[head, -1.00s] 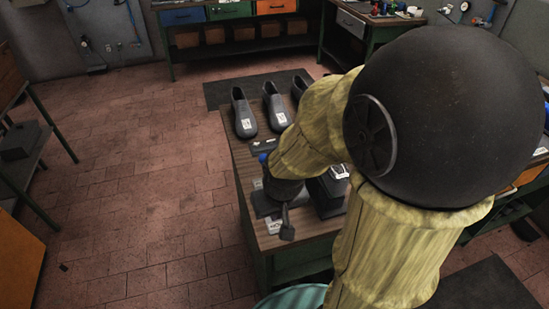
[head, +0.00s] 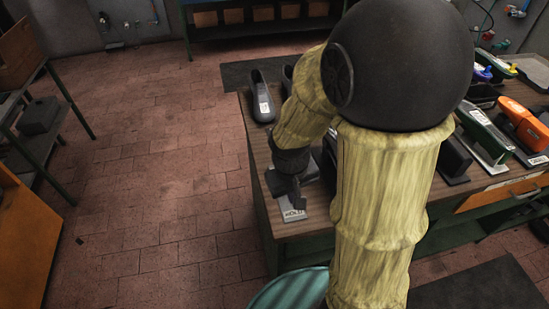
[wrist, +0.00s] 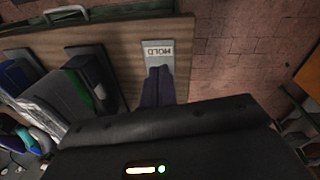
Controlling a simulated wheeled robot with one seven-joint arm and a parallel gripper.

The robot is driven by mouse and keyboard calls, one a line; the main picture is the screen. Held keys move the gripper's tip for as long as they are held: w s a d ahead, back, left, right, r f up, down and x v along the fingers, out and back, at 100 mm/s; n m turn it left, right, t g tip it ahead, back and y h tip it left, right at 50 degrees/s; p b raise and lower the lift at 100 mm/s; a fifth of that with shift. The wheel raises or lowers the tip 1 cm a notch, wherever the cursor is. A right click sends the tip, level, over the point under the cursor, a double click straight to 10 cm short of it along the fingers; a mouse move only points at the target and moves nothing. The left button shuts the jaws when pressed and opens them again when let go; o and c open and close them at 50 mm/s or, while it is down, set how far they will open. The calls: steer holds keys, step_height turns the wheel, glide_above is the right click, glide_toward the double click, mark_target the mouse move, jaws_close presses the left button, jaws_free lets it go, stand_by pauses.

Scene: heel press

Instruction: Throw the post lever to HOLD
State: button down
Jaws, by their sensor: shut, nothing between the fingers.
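A plate lettered HOLD (head: 293,214) lies at the near left corner of the bench top. It also shows upside down in the wrist view (wrist: 158,50). My gripper (head: 298,201) is low over this plate, pointing down at it. In the wrist view its dark fingers (wrist: 158,72) are together and empty, with tips beside the lettering. A dark block and thin stem show at the plate in the head view; I cannot tell whether they are the post lever or my fingers. My gripper and arm hide the rest of the lever's place, so its position is unclear.
An orange tool (head: 522,122) and a green one (head: 484,136) lie at the right. Dark plates with black blocks (wrist: 91,78) stand beside the HOLD plate. Tiled floor (head: 150,190) is clear at left.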

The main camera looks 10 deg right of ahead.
steer(key=w+f+n+h, duration=0.1)
steer(key=w+f+h, duration=0.1)
steer(key=w+a+f+n+h, duration=0.1)
steer(key=w+f+n+h, duration=0.1)
steer(key=w, duration=0.1)
steer(key=w+a+f+n+h, duration=0.1)
steer(key=w+h, duration=0.1)
steer(key=h, duration=0.1)
steer(key=shift+w+a+f+n+g+b, duration=0.1)
steer(key=shift+w+f+n+g+b, duration=0.2)
steer(key=shift+f, duration=0.1)
steer(key=w+a+t+h, duration=0.1)
steer(key=w+a+n+h, duration=0.1)
steer(key=w, duration=0.1)
steer(key=w+n+t+h, duration=0.1)
steer(key=shift+w+a+f+t, duration=0.2)
steer(key=shift+a+t, duration=0.1)
steer(key=shift+a, duration=0.1)
steer(key=w+a+r+n+t+h, duration=0.1)
steer(key=w+a+n+t+h, duration=0.1)
steer(key=w+a+t, duration=0.2)
steer(key=shift+a+r, duration=0.2)
steer(key=shift+a, duration=0.4)
